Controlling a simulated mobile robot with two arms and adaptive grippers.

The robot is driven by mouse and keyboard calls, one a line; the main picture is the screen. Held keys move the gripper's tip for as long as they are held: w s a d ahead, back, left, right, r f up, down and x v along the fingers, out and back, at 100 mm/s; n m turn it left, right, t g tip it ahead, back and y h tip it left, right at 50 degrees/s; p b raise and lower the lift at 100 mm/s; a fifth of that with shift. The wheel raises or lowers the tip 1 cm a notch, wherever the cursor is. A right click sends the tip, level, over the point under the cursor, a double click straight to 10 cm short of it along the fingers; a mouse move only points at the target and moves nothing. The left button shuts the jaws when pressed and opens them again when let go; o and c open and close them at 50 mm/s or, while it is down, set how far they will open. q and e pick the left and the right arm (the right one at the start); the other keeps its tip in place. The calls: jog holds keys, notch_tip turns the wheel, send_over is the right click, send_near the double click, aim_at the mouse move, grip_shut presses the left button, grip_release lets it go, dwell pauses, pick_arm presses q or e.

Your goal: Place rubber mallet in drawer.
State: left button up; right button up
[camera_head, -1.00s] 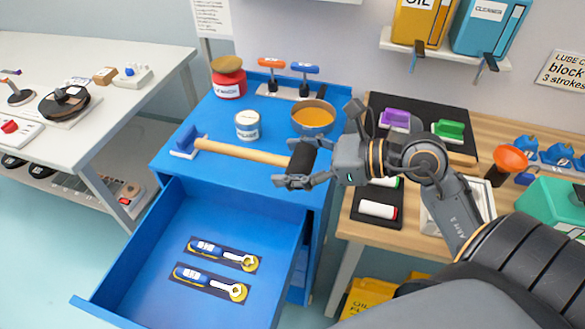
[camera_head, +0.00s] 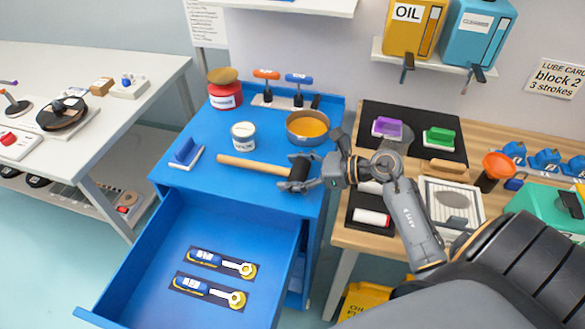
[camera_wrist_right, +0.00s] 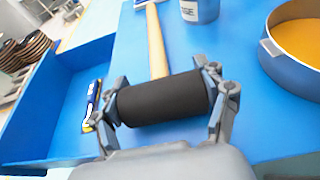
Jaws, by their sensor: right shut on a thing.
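The rubber mallet has a black head and a pale wooden handle (camera_head: 250,165). My right gripper (camera_head: 305,177) is shut on the black head, and the handle points left over the blue cabinet top. In the right wrist view the black head (camera_wrist_right: 163,98) lies between the two fingers of the gripper (camera_wrist_right: 165,105), with the handle leading away. The blue drawer (camera_head: 140,285) is pulled open below and in front of the cabinet top. My left gripper is not seen.
On the cabinet top (camera_head: 215,190) stand a red jar (camera_head: 225,95), a white can (camera_head: 244,137), a blue-and-white block (camera_head: 184,154) and a pan of orange liquid (camera_head: 308,125). A wooden bench (camera_head: 345,239) is at right, a white table (camera_head: 90,60) at left.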

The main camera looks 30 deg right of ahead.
jog(key=shift+f+b, duration=0.2)
jog(key=shift+b, duration=0.1)
jog(key=o, duration=1.4)
jog(key=shift+r, duration=0.1)
